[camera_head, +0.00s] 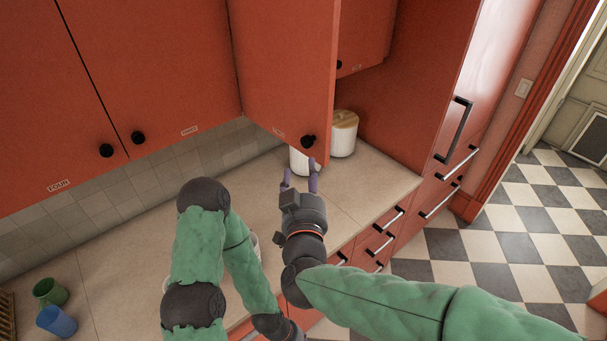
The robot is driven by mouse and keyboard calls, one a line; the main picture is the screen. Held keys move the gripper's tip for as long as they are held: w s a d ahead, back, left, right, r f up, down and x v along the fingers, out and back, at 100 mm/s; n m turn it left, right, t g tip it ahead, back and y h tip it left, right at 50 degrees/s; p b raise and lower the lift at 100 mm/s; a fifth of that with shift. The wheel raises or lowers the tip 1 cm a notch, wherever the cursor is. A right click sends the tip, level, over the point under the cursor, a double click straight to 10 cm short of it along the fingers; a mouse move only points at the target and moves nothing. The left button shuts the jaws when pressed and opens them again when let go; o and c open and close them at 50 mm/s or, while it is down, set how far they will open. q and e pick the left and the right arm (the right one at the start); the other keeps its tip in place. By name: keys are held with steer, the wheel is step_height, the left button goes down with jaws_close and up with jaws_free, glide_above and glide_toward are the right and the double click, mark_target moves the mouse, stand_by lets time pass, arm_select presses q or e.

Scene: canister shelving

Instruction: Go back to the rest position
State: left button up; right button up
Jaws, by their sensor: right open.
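My right gripper (300,178) reaches over the counter, with its two purple fingers apart and nothing visible between them. Its tips are just below the lower edge of an ajar red cabinet door (285,60), near the door's black knob. A white canister (299,161) stands behind the fingers, partly hidden by the door and gripper. A second white canister with a wooden lid (343,140) stands to its right. My left arm bends up and then down at the bottom middle; its gripper fingers are out of the picture.
The beige counter (130,230) is mostly clear. A green cup (50,291) and a blue cup (57,321) are at the lower left. A white round object behind my left forearm is mostly hidden. Tall red cabinetry (420,80) with handles borders the right; the checkered floor beyond is open.

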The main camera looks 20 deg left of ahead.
steer(key=w+d+f+g+h+b, duration=0.1)
steer(key=d+f+g+b, duration=0.25)
steer(key=f, duration=1.15)
steer(key=w+d+f+m+g+b, duration=0.15)
steer(key=d+f+b, duration=0.35)
steer(key=f, duration=1)
steer(key=w+d+f+g+h+b, duration=0.1)
steer(key=d+f+g+b, duration=0.3)
steer(key=f, duration=1)
steer(key=s+d+f+m+g+b, duration=0.1)
steer(key=s+d+f+g+b, duration=0.1)
steer(key=s+f, duration=0.5)
steer(key=s+d+f+m+g+b, duration=0.1)
steer(key=s+d+f+g+b, duration=0.2)
steer(key=s+f, duration=0.4)
steer(key=s+d+f+m+g+y+b, duration=0.1)
steer(key=s+d+f+b, duration=0.4)
steer(key=f, duration=1.2)
steer(key=shift+s+d+f+m+g, duration=0.25)
steer(key=shift+s+d+m+g, duration=0.25)
steer(key=shift+s+g, duration=0.65)
